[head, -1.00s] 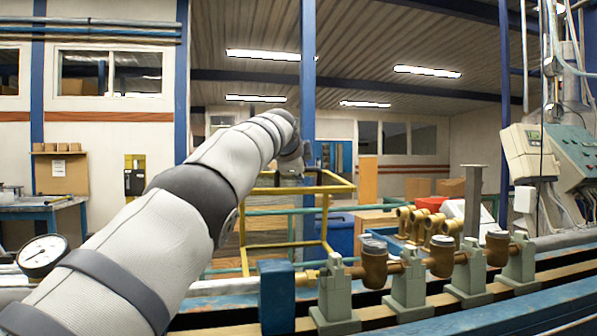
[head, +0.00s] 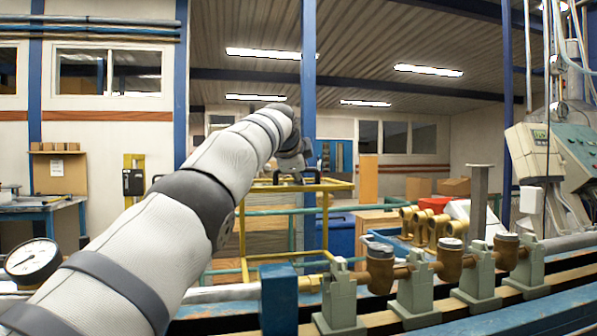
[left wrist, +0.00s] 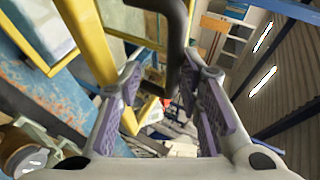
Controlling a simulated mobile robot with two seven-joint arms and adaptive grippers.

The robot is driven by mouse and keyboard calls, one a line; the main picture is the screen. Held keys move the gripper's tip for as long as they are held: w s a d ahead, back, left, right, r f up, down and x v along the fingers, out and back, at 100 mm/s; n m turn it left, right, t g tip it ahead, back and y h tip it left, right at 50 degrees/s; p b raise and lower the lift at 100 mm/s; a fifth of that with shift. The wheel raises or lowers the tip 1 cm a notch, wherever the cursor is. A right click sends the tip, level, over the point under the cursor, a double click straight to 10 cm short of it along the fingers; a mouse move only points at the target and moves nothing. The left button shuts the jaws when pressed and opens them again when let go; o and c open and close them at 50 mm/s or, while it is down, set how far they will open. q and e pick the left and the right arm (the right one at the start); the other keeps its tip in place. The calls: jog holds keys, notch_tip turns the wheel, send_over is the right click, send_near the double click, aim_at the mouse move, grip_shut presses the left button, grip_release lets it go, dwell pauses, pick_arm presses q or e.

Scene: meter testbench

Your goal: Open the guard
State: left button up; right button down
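The guard is a yellow tubular frame (head: 325,222) standing behind the pipe bench in the head view. Its yellow bars (left wrist: 88,42) also cross the left of the left wrist view. A dark curved bar (left wrist: 173,45), which looks like the guard's handle, runs down from the top of the left wrist view. My left gripper (head: 298,178) is at the guard's top edge, partly hidden by my arm. In the left wrist view its purple-padded fingers (left wrist: 163,75) are apart, with the dark bar between or just beyond them. I cannot tell whether they touch it. My right gripper is not in view.
Brass fittings on grey-green supports (head: 418,290) line the bench in front. A blue block (head: 278,300) stands near the guard's foot. A round gauge (head: 32,262) is at left, a control console (head: 565,160) at right. A blue column (head: 308,90) rises behind the guard.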

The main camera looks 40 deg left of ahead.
pick_arm(q)
jog(key=shift+r, duration=0.1)
dwell(0.3)
jog(key=shift+s+d+r, duration=0.25)
jog(key=shift+s+r, duration=0.15)
jog(key=shift+s, duration=0.1)
jog(key=v, duration=0.6)
